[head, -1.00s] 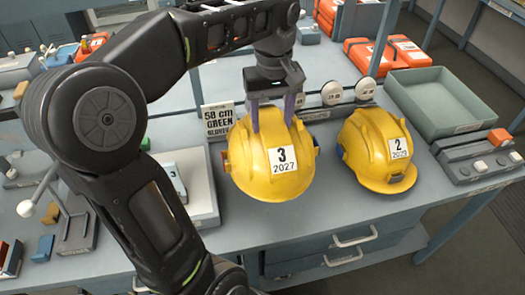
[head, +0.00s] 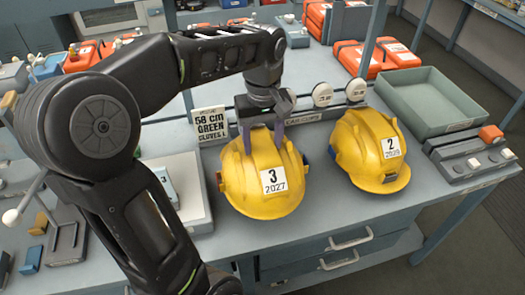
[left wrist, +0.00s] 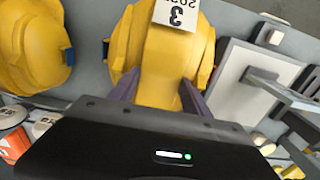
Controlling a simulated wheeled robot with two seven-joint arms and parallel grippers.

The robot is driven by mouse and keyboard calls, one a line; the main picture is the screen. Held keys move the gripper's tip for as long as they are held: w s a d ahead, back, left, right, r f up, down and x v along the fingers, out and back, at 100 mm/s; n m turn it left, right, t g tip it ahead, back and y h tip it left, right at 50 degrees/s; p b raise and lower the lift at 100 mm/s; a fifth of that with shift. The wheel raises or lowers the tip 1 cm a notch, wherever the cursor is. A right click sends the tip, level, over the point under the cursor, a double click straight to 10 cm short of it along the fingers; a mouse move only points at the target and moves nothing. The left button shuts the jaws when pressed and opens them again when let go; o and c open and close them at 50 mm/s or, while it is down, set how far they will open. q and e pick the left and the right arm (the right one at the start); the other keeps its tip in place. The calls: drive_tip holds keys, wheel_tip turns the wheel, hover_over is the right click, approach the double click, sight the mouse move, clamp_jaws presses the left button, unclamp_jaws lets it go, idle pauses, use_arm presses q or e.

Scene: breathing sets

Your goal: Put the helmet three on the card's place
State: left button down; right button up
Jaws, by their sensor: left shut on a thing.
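Helmet three, a yellow hard hat (head: 262,200) with a white label reading 3 and 2027, is at the front middle of the bench in the head view. My left gripper (head: 262,144) is shut on its crown from above, a purple finger on each side. The left wrist view shows the helmet (left wrist: 165,60) between the fingers (left wrist: 158,80). I cannot tell whether its underside touches the bench. A card (head: 210,124) reading 58 cm green gloves stands behind it to the left. My right gripper is not in view.
Yellow helmet two (head: 368,155) sits close to the right. Round white knobs (head: 323,95) stand behind. A pale panel (head: 185,190) lies left of helmet three.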

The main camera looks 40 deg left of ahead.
sight(262, 145)
use_arm(q)
wheel_tip(262, 145, down, 3)
drive_tip(key=shift+f, duration=0.45)
drive_tip(key=shift+c, duration=2.4)
unclamp_jaws()
